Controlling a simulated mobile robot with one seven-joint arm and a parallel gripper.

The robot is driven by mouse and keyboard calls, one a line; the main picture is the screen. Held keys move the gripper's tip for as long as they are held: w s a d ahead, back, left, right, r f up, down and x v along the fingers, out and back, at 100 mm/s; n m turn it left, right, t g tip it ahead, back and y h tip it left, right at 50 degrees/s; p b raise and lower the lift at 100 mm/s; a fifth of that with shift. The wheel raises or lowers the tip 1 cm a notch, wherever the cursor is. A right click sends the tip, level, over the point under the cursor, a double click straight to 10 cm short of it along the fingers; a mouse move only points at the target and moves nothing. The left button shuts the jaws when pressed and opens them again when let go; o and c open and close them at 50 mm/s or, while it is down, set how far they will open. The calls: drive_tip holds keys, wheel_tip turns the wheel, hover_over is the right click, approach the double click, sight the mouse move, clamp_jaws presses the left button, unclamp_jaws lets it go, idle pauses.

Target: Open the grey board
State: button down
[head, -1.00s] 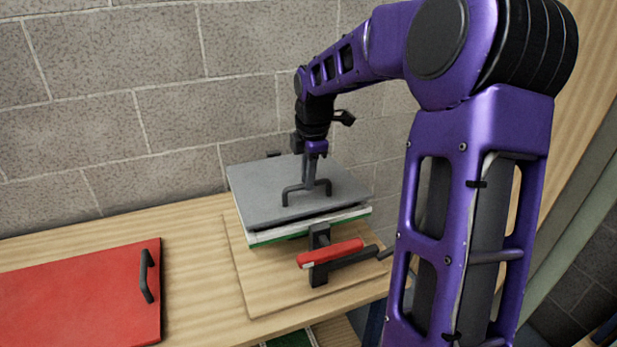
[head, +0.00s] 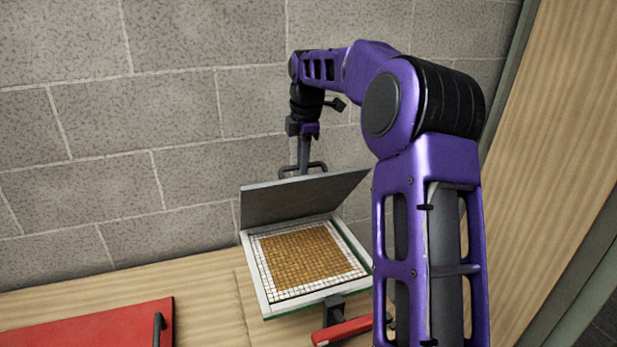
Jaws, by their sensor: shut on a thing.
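The grey board (head: 300,203) is a flat hinged lid, tilted up steeply at the back of a frame. Its dark handle (head: 316,166) shows above its upper edge. My gripper (head: 303,170) is shut on this handle, behind the board's upper edge; the fingertips are partly hidden. Under the raised board a white frame (head: 258,280) with a green lower edge is exposed. It holds a mosaic panel (head: 306,258) of small brown tiles with a white tile border.
A red board (head: 95,327) with a black handle lies on the wooden table at the left. A red-handled clamp (head: 345,330) stands at the front of the frame. The grey block wall (head: 180,120) is close behind. Bare table (head: 205,283) lies between the two boards.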

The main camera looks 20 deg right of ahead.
drive_tip(key=w+r, duration=0.1)
drive_tip(key=w, duration=0.6)
drive_tip(key=shift+w+r, duration=0.2)
drive_tip(key=shift+r, duration=0.2)
idle(0.5)
drive_tip(key=c, duration=0.8)
unclamp_jaws()
drive_tip(key=shift+w+f, duration=0.1)
drive_tip(key=shift+w, duration=0.1)
drive_tip(key=shift+c, duration=0.2)
drive_tip(key=shift+s+r, duration=0.1)
drive_tip(key=shift+r, duration=0.1)
drive_tip(key=shift+s, duration=0.15)
